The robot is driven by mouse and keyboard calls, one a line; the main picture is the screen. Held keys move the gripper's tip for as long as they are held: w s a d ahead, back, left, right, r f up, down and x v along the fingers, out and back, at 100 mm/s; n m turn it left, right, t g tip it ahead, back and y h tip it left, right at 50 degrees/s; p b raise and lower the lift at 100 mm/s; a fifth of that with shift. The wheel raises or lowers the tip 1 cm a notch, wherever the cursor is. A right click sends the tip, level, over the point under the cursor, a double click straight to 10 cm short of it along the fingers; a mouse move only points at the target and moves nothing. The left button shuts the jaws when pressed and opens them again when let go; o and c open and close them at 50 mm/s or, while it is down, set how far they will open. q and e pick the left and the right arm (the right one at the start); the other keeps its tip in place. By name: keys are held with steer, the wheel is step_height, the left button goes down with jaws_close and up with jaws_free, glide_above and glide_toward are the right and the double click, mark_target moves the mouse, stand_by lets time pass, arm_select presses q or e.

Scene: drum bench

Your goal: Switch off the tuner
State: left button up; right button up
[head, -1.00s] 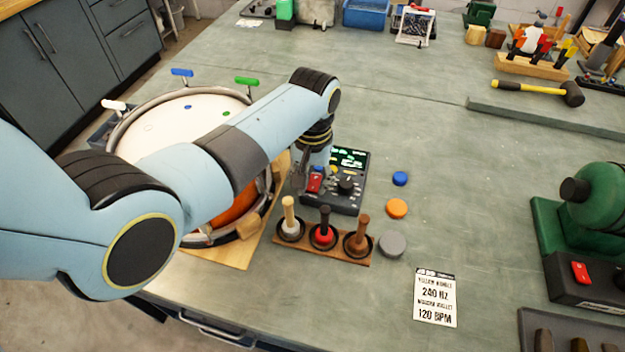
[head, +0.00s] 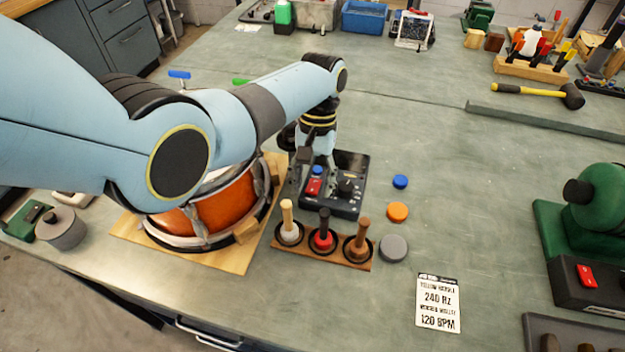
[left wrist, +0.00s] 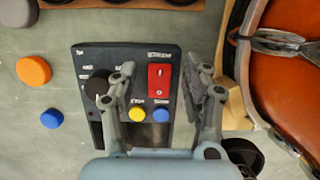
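The tuner (head: 343,207) is a black box with a red rocker switch (head: 313,187), a dark knob (head: 347,188), and blue and yellow buttons. The visible part of its display (head: 352,161) looks dark. My left gripper (head: 305,168) is over the tuner's left side, with its fingers apart and nothing held. In the left wrist view the open fingers (left wrist: 166,75) stand either side of the red switch (left wrist: 159,82), and the knob (left wrist: 96,85) is partly behind one finger. I cannot tell the gap between fingertips and tuner. My right gripper is not in view.
A rack (head: 330,252) with three mallets stands in front of the tuner. The orange drum (head: 222,205) on a wooden board is close on the left.

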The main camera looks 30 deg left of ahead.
mark_target(313, 189)
arm_select(q)
step_height(313, 189, up, 10)
stand_by(0.6)
stand_by(0.4)
